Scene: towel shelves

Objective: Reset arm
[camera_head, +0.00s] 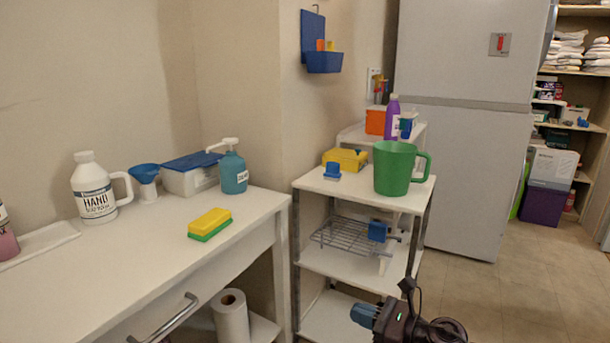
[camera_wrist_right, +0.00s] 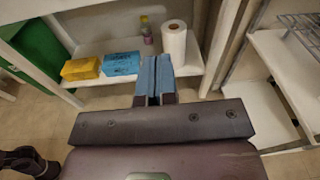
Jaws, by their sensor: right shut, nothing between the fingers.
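My right gripper (camera_head: 362,315) is low at the bottom of the head view, in front of the white shelf cart, with its dark wrist to the right. In the right wrist view, its two blue fingers (camera_wrist_right: 154,77) are pressed together with nothing between them. Beyond them is a low white shelf. I cannot tell the exact distance to it, and no contact shows. My left gripper is not in view.
The white counter (camera_head: 130,268) is at left, holding a yellow-green sponge (camera_head: 210,224) and bottles. The shelf cart (camera_head: 350,262) bears a green pitcher (camera_head: 394,168). A paper roll (camera_wrist_right: 174,44) stands on the low shelf. Open floor (camera_head: 530,285) lies at right.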

